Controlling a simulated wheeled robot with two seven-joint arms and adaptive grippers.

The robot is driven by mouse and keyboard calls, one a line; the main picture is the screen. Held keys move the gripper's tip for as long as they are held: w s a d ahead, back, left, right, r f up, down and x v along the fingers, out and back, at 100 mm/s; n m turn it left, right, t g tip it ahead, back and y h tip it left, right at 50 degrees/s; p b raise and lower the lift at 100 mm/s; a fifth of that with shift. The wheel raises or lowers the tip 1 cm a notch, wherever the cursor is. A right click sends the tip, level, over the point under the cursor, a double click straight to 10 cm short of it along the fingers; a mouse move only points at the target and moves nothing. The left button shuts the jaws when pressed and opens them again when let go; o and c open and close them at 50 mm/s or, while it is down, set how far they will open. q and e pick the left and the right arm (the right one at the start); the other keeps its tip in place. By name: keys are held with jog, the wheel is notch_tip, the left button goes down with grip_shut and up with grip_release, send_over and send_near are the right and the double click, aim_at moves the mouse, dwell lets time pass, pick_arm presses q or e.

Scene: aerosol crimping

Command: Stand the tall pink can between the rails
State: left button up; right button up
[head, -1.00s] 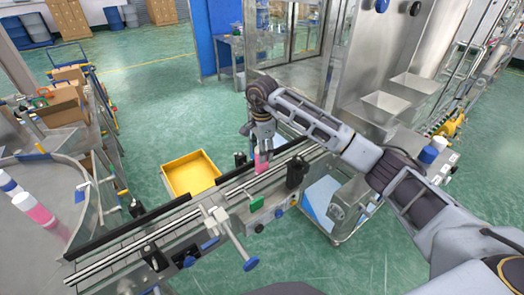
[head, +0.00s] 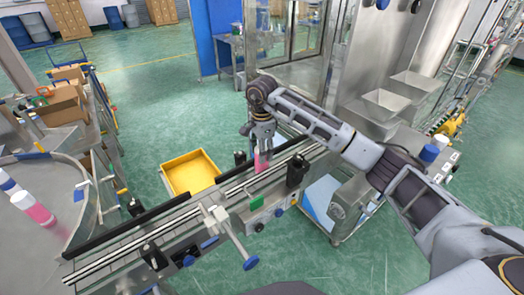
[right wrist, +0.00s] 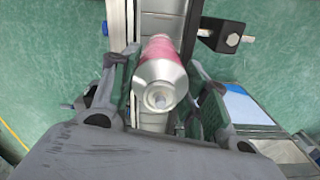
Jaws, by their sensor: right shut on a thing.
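The tall pink can (head: 262,162) is under my right gripper (head: 262,142), at the conveyor with the rails (head: 230,188). In the right wrist view the can (right wrist: 160,74) shows its silver domed top and pink body between the two fingers of my right gripper (right wrist: 160,95), which is shut on it. The can looks about upright over the conveyor belt (right wrist: 160,22), between the rails. I cannot tell whether its base touches the belt. My left gripper is not in view.
A yellow bin (head: 190,172) stands behind the conveyor.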

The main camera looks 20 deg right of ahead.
jog(key=shift+f, duration=0.15)
dwell(0.7)
jog(key=o, duration=1.3)
jog(key=shift+c, duration=0.2)
jog(key=shift+r, duration=5.95)
